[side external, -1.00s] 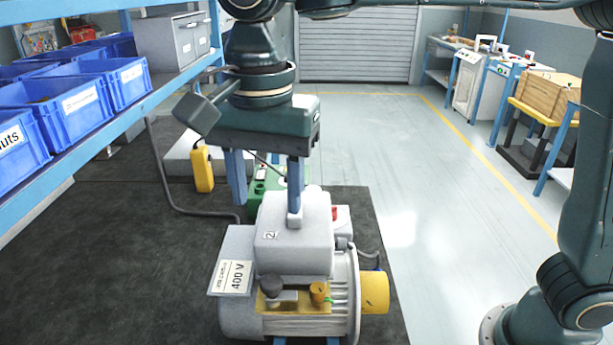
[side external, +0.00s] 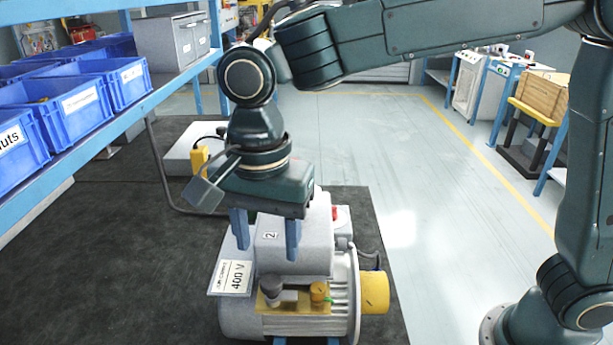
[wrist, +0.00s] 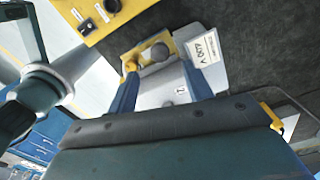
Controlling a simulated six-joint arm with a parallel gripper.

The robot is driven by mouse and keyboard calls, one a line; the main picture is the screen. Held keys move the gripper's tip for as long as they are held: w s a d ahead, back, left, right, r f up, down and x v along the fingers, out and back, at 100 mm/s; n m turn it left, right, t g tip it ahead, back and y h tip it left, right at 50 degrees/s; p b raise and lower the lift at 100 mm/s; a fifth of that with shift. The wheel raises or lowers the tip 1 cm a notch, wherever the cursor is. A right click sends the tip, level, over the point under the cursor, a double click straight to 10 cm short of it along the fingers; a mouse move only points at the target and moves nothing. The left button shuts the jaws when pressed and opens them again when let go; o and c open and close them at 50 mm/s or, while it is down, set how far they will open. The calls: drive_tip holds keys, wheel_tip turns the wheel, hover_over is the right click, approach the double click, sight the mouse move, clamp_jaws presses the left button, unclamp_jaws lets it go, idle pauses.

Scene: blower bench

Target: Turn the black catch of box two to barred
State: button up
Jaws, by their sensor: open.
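Box two (side external: 293,252) is the grey box marked 2 on top of the grey finned motor (side external: 240,318). On its near side is a yellow plate (side external: 303,306) with a dark round-topped catch (side external: 271,286) and a small yellow knob (side external: 318,290). The catch (wrist: 153,54) and yellow knob (wrist: 130,66) also show in the wrist view, beyond my fingertips. I cannot read the catch's setting.
A 400 V card (side external: 231,277) juts out left of the box. A yellow cylinder (side external: 374,292) sits at the motor's right end. Blue bins (side external: 85,100) fill the left shelf. A yellow panel with black controls (wrist: 88,14) shows in the wrist view. The dark mat (side external: 110,250) is bare at left.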

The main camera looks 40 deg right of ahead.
sight(271, 280)
drive_tip(key=shift+f, duration=3.4)
drive_tip(key=shift+c, duration=0.2)
drive_tip(key=c, duration=0.9)
